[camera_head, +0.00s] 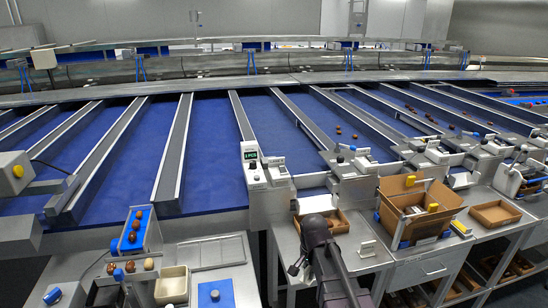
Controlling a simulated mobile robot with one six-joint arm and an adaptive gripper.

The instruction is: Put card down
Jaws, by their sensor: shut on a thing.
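My gripper (297,266) shows small and dark at the front of the middle steel bench, mostly hidden by my own dark arm. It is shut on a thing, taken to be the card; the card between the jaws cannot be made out. A small pale flat piece (367,248) shows on the bench just right of my arm; I cannot tell whether it is a card or a label.
An open cardboard box (407,181) and a brown tray (495,213) stand to the right. A wooden tray (342,217) lies behind my arm. A cream bin (171,285) and blue pad (216,294) are at left. Blue sorting lanes (215,150) lie beyond.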

